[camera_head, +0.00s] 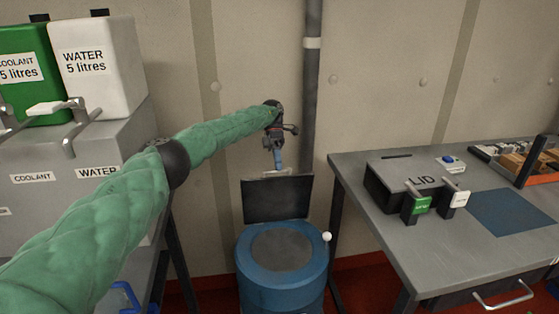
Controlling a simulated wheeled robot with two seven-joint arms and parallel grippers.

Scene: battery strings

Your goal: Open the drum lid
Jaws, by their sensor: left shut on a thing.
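The blue drum (254,289) stands on the floor below the wall, between the two work surfaces. A dark rectangular panel, which looks like the drum lid (277,202), stands nearly upright at the back of the drum's top. A grey round area (283,250) shows inside the drum's blue rim. My left gripper (278,168) is above the panel's top edge, shut on a pale bar there that looks like the lid handle. The gripper's fingertips are small, and the exact contact is hard to see. My right gripper is not in view.
A white knob (326,237) sits at the drum's right rim. Water (103,80) and coolant (22,85) containers stand at left. A dark vertical pipe (311,100) runs behind the drum.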

